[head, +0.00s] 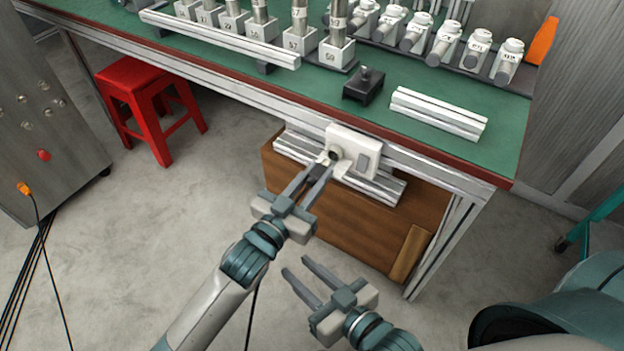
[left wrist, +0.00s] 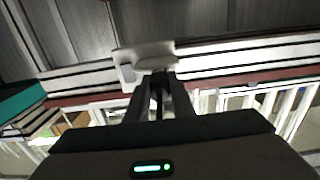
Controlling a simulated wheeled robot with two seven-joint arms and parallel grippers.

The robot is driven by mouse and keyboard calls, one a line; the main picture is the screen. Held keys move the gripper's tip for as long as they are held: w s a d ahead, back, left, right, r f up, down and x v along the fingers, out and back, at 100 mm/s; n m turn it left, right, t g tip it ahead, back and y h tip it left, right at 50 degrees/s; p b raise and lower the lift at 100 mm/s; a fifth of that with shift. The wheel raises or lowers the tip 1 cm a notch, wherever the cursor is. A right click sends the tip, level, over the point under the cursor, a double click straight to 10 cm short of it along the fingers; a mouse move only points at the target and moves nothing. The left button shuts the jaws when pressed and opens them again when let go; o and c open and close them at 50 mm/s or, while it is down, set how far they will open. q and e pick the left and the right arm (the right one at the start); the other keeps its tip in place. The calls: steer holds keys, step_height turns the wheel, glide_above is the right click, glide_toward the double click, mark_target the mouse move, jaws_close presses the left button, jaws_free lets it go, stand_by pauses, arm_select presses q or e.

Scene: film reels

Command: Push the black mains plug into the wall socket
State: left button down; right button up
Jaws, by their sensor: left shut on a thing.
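The white wall socket (head: 366,142) is mounted on the metal rail under the bench's front edge. Its round dark recess faces me at the left, and a grey square part is at its right. My left gripper (head: 327,163) is right at the recess, shut on the black mains plug. The plug is mostly hidden by the fingers in the head view. In the left wrist view a dark strip of the plug (left wrist: 157,92) shows between the fingers, just below the white socket (left wrist: 127,68). I cannot tell how deep the plug sits. My right gripper (head: 295,266) is open and empty, lower down.
The green bench top (head: 300,92) carries numbered holders, metal bars and a small black block (head: 363,87). A brown wooden cabinet (head: 345,230) stands below the socket. A red stool (head: 150,95) and a grey cabinet (head: 45,120) are at left. A thin black cable hangs below my left arm.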

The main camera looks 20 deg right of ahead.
mark_target(324, 167)
arm_select(q)
steer(key=shift+w+d, duration=0.15)
steer(key=shift+d, duration=0.05)
stand_by(0.4)
steer(key=shift+x, duration=1.65)
steer(key=c, duration=1.5)
jaws_free()
steer(key=shift+o, duration=0.2)
arm_select(e)
steer(key=shift+r, duration=0.1)
arm_select(q)
steer(key=shift+a, duration=0.1)
steer(key=p+v, duration=0.2)
steer(key=v, duration=1.5)
arm_select(e)
steer(key=s+d+f+g+h, duration=0.1)
steer(key=s+d+f+g, duration=0.1)
steer(key=s+f+g, duration=0.2)
step_height(324, 167, down, 2)
steer(key=shift+d+f+g+h, duration=0.25)
steer(key=shift+d+g+h, duration=0.05)
steer(key=shift+d, duration=0.05)
arm_select(q)
steer(key=shift+s, duration=0.2)
arm_select(e)
steer(key=shift+s, duration=0.1)
